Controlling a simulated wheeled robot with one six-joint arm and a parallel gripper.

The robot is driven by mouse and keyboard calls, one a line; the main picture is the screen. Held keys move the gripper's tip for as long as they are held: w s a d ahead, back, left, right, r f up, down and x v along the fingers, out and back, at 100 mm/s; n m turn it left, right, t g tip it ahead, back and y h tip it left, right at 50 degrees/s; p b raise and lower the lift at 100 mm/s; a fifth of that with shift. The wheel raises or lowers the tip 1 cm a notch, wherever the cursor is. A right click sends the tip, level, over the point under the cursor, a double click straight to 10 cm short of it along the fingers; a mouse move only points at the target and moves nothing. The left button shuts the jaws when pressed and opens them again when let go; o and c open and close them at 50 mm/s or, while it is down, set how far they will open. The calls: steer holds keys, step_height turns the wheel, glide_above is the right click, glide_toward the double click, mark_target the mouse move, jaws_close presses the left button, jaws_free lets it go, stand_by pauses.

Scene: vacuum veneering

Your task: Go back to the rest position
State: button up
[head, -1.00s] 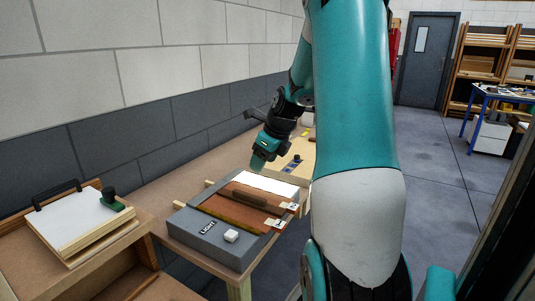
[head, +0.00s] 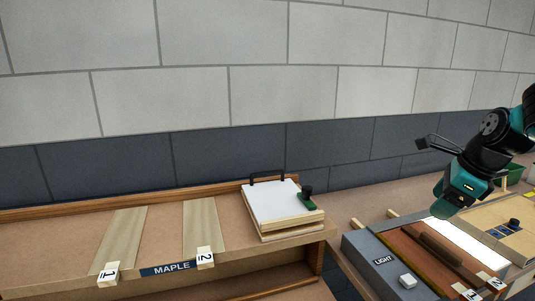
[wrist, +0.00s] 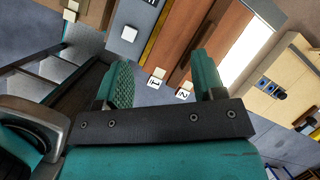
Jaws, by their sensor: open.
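My gripper (head: 450,203) is at the right of the head view, above the grey light box (head: 360,262). In the wrist view its two fingers (wrist: 160,84) stand wide apart with nothing between them.
At left, a shelf labelled MAPLE (head: 170,268) bears two pale veneer strips (head: 120,240) with tags. A white-topped board stack (head: 275,205) with a black handle and green clamp sits at its right end. A light wooden board (head: 515,215) lies right of the light box. A block wall runs behind.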

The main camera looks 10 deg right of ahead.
steer(key=a+r+n+y, duration=0.1)
steer(key=a+n, duration=0.9)
steer(key=a, duration=0.3)
steer(key=s+a+n+g+y, duration=0.1)
steer(key=s+a+n+g, duration=0.3)
steer(key=s+a+n, duration=1.2)
steer(key=a+n, duration=0.3)
steer(key=n, duration=0.5)
steer(key=shift+s+r+n+y, duration=0.3)
steer(key=shift+s+r, duration=0.05)
steer(key=shift+s, duration=0.05)
steer(key=shift+d, duration=0.1)
